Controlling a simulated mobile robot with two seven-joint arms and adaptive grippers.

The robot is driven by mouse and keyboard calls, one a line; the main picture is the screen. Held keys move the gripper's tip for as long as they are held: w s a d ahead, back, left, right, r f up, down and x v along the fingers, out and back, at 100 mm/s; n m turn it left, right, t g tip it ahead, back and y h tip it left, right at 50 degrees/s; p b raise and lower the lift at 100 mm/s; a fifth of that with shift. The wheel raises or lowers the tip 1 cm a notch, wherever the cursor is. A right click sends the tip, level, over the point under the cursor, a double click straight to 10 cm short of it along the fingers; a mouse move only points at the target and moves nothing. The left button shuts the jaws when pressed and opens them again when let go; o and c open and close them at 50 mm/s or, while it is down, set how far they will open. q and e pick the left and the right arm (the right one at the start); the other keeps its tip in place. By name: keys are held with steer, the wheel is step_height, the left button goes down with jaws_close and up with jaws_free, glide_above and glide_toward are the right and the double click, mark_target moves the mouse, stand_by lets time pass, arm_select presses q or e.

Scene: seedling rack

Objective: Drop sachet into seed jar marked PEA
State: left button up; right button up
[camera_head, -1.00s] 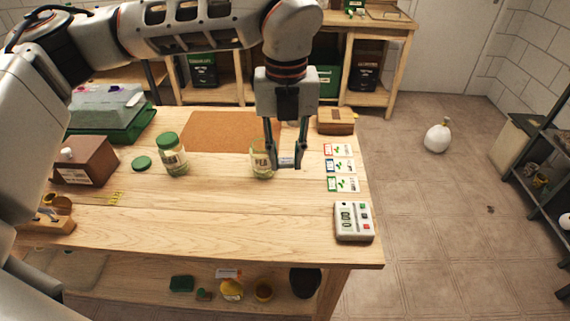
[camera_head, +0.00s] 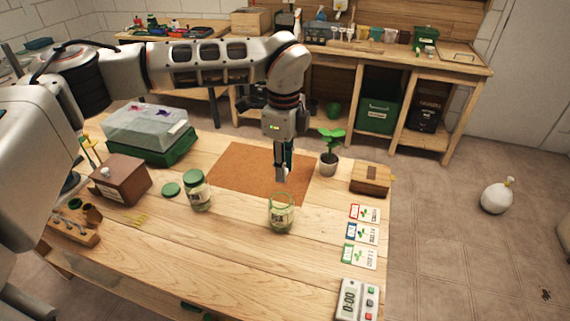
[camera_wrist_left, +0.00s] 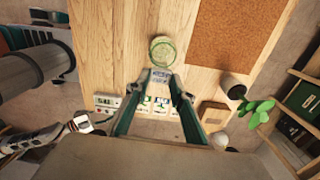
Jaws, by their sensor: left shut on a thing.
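The open glass jar (camera_head: 281,216) stands on the table in front of the cork mat. Its label is hard to read now, but PEA showed on it earlier. It also shows in the wrist view (camera_wrist_left: 162,51). My left gripper (camera_head: 282,174) is shut on a small pale sachet (camera_wrist_left: 159,75). In the head view it hangs above the table, just behind the jar's mouth in the picture. In the wrist view the sachet is between the fingertips, beside the jar's rim and apart from it. My right gripper is not in view.
A lidded jar (camera_head: 198,190) and a loose green lid (camera_head: 171,189) are to the left. Several seed cards (camera_head: 362,234), a timer (camera_head: 358,299), a wooden box (camera_head: 371,179) and a potted seedling (camera_head: 329,162) are to the right. The cork mat (camera_head: 235,170) is bare.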

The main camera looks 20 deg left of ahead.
arm_select(q)
steer(key=shift+w+a+f+n, duration=0.15)
steer(key=shift+w+a+n, duration=0.15)
steer(key=shift+n, duration=0.2)
steer(key=shift+f, duration=0.6)
step_height(320, 180, down, 2)
steer(key=shift+f+b, duration=0.15)
steer(key=shift+b, duration=0.2)
steer(key=shift+f+b, duration=0.35)
steer(key=shift+f, duration=0.6)
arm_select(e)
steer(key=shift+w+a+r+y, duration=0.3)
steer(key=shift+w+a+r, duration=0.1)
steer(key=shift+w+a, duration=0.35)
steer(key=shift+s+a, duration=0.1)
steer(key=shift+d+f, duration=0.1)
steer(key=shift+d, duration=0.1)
arm_select(q)
steer(key=shift+f, duration=0.1)
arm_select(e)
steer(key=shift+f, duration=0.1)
